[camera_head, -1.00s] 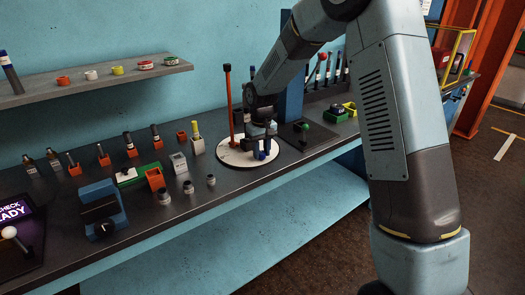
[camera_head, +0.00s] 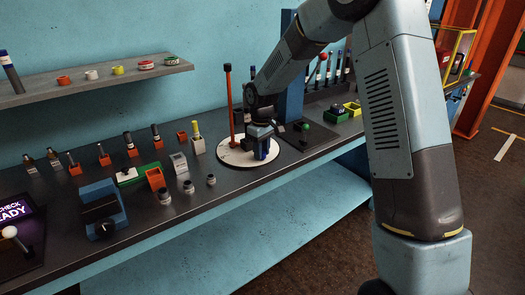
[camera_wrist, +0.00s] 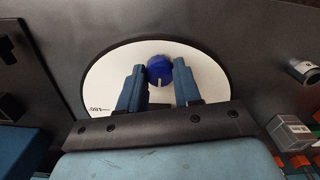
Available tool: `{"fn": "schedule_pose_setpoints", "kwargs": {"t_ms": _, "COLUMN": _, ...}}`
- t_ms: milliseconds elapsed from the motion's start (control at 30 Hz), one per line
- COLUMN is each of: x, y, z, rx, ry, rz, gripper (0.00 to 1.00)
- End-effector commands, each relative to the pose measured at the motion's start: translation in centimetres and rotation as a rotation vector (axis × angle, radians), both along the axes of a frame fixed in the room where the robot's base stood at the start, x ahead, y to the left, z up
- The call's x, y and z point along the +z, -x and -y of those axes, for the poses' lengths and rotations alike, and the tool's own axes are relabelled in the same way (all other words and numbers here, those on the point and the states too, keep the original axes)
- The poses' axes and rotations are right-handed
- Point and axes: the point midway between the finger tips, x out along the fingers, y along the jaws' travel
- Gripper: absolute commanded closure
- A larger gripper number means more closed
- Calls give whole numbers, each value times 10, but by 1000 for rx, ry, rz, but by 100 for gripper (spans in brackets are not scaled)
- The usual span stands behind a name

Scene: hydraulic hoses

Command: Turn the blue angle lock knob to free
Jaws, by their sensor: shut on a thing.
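The blue knob (camera_wrist: 160,70) stands on a round white plate (camera_wrist: 208,72) and carries a white pointer line, which faces the bottom of the wrist view. My gripper (camera_wrist: 158,76) is over the plate with one blue finger on each side of the knob, shut on it. A small dark label (camera_wrist: 98,108) is on the plate's left side; I cannot read it surely. In the head view my gripper (camera_head: 264,153) is low over the white plate (camera_head: 231,154) and hides most of the knob.
A dark panel with a green-topped lever (camera_head: 306,127) lies to the right. Small grey cylinders (camera_head: 188,187), a grey box (camera_head: 179,163) and an orange box (camera_head: 155,179) stand to the left. The front bench edge is clear.

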Motion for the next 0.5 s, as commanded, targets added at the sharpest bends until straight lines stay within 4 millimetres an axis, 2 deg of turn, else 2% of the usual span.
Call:
{"fn": "schedule_pose_setpoints", "kwargs": {"t_ms": 167, "x": 1, "y": -3, "z": 4, "rx": -4, "ry": 3, "rz": 4, "gripper": 97}}
{"fn": "schedule_pose_setpoints", "kwargs": {"t_ms": 200, "x": 1, "y": -3, "z": 4, "rx": -5, "ry": 3, "rz": 4, "gripper": 64}}
{"fn": "schedule_pose_setpoints", "kwargs": {"t_ms": 433, "x": 0, "y": -1, "z": 3, "rx": -4, "ry": 2, "rz": 2, "gripper": 42}}
{"fn": "schedule_pose_setpoints", "kwargs": {"t_ms": 500, "x": 0, "y": -1, "z": 2, "rx": -4, "ry": 1, "rz": 1, "gripper": 41}}
